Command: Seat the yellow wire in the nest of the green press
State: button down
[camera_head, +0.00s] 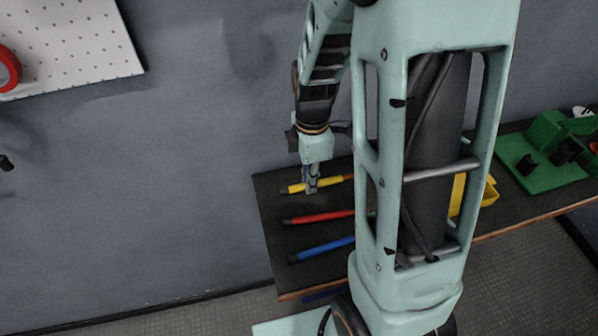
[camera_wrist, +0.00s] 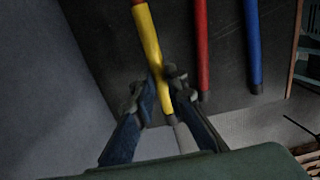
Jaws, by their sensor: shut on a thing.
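The yellow wire (camera_head: 298,188) lies at the back left of the dark table, with a dark end on the left and an orange part on the right. My gripper (camera_head: 312,190) points down at it from above. In the wrist view, the fingers of my gripper (camera_wrist: 165,92) are closed around the yellow wire (camera_wrist: 147,33) near one end. The green press (camera_head: 548,158) stands at the right on the table, partly cut off by the picture's edge. Its nest cannot be made out clearly.
A red wire (camera_head: 318,217) and a blue wire (camera_head: 322,249) lie in front of the yellow one. A yellow bin (camera_head: 490,192) stands partly behind my arm. The dark table (camera_head: 272,205) meets a grey wall. A white pegboard (camera_head: 80,40) hangs at the upper left.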

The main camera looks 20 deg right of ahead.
aim_at(304, 196)
jog(key=shift+w+a+f, duration=0.2)
jog(key=shift+w+f, duration=0.1)
jog(key=shift+f, duration=0.15)
jog(key=f, duration=0.1)
jog(key=f+b, duration=0.2)
jog(key=shift+w+a, duration=0.2)
jog(key=shift+w, duration=0.05)
jog(key=shift+f+b, duration=0.15)
jog(key=shift+b, duration=0.15)
jog(key=shift+f, duration=0.1)
jog(key=shift+f, duration=0.15)
jog(key=c, duration=1.9)
grip_release()
jog(key=shift+c, duration=0.2)
